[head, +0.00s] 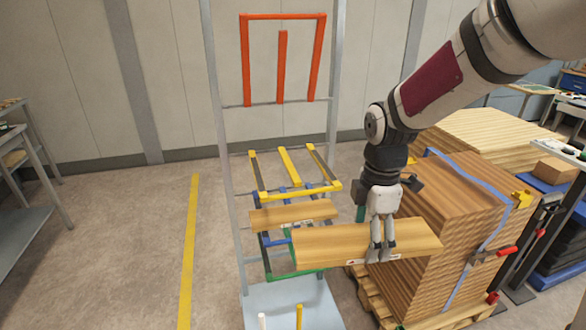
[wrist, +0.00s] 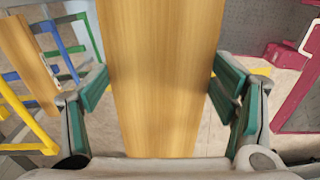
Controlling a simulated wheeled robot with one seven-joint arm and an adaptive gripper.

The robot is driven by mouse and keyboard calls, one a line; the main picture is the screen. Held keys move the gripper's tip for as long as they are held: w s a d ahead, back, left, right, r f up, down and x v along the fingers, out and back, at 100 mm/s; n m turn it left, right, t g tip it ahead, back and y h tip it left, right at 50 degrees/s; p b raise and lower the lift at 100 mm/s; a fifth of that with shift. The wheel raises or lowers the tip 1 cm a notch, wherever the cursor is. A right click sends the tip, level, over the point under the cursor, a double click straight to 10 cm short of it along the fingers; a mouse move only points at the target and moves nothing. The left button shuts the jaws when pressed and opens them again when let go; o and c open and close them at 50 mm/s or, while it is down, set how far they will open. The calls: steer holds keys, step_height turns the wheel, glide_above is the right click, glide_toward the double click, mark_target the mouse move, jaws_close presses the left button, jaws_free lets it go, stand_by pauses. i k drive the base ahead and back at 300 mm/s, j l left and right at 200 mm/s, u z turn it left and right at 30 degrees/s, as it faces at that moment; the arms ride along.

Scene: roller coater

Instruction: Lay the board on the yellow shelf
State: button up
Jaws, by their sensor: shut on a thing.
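My gripper (head: 380,256) is shut on a long light-wood board (head: 330,243), gripping it right of its middle in the head view. The board is held roughly level in front of the rack, and its left end overlaps the lower rack in the picture. In the wrist view, the board (wrist: 160,80) runs between the green finger pads. The yellow shelf (head: 290,168), a set of prongs with a front bar, is empty. It stands behind the held board and higher in the picture. Yellow bars also show at left in the wrist view (wrist: 30,122).
A second board (head: 292,215) lies on the rack below the yellow shelf, near blue bars. Red prongs (head: 283,65) above are empty. A tall stack of boards (head: 450,240) on a pallet stands close at right. Open floor lies left of the rack.

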mark_target(293, 173)
steer(key=i, duration=0.85)
